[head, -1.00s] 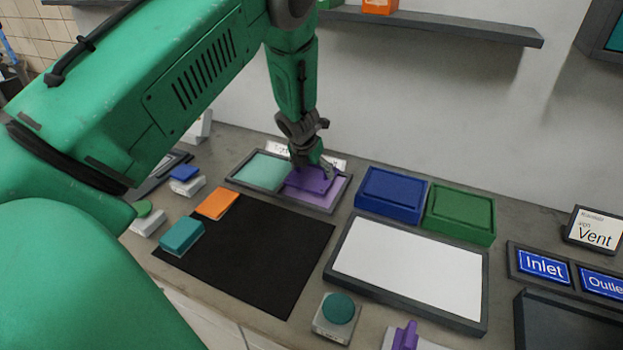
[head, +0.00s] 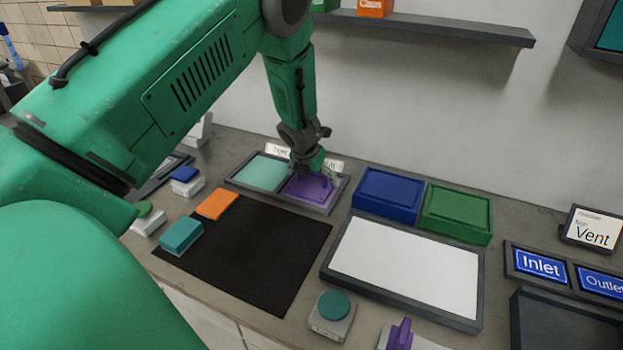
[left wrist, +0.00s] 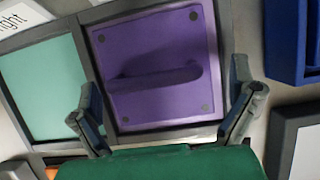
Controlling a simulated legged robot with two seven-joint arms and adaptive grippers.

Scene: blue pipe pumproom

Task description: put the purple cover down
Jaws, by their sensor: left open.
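The purple cover (head: 308,190) lies flat in the right compartment of a dark two-part frame (head: 232,181) at the back of the bench. In the left wrist view the purple cover (left wrist: 130,105) shows a raised bar handle across its middle and small dark dots at its corners. My left gripper (head: 312,174) is just above it. The left wrist view shows its two fingers spread wide (left wrist: 165,110), one to each side of the handle and apart from it. My right gripper is not in view.
A teal panel (head: 263,172) fills the frame's left compartment. Blue (head: 388,194) and green (head: 457,213) boxes stand to the right. A black mat (head: 250,255) with orange and teal blocks lies in front. A white-topped tray (head: 405,265) lies right of it.

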